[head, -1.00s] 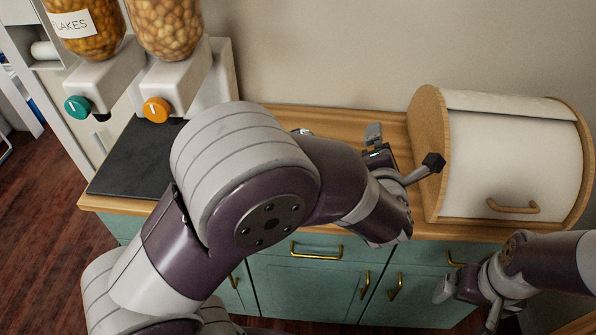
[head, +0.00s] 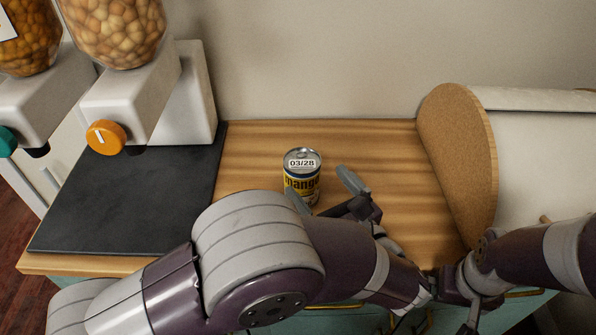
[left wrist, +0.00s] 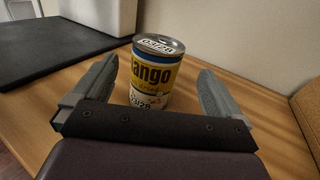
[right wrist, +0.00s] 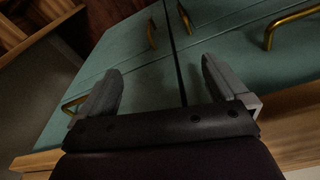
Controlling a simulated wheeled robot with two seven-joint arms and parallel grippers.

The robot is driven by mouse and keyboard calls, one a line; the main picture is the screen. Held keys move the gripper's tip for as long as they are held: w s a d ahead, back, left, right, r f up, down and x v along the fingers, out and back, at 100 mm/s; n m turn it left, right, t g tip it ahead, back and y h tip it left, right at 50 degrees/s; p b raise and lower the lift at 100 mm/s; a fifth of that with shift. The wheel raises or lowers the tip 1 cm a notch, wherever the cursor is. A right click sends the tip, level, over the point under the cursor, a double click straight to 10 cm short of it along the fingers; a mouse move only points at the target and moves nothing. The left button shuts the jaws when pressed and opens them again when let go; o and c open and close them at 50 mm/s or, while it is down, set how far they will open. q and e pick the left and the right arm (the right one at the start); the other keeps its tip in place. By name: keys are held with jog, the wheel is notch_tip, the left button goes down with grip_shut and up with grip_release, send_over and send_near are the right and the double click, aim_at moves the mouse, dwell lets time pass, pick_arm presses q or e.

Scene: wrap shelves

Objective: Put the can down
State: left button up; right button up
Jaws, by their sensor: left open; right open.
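The can (head: 302,178) is yellow, white and dark blue with a "mango" label and a "03/28" lid. It stands upright on the wooden counter. My left gripper (head: 325,190) is open at the can's near side. In the left wrist view the can (left wrist: 157,80) stands between the spread fingers of the left gripper (left wrist: 157,78), with space on both sides. My right gripper (head: 464,310) is low at the counter's front right. In the right wrist view the right gripper (right wrist: 163,85) is open and empty before the green cabinet doors (right wrist: 150,75).
Left of the can lies a dark mat (head: 130,195) with food dispensers (head: 135,100) behind it. A bread box (head: 462,150) with a wooden side stands at the right. The counter (head: 255,150) around and behind the can is clear.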

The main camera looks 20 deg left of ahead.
aim_at(297, 161)
pick_arm(q)
jog(key=p+x, duration=0.1)
jog(key=x, duration=0.7)
jog(key=shift+a, duration=0.25)
jog(key=c, duration=1.4)
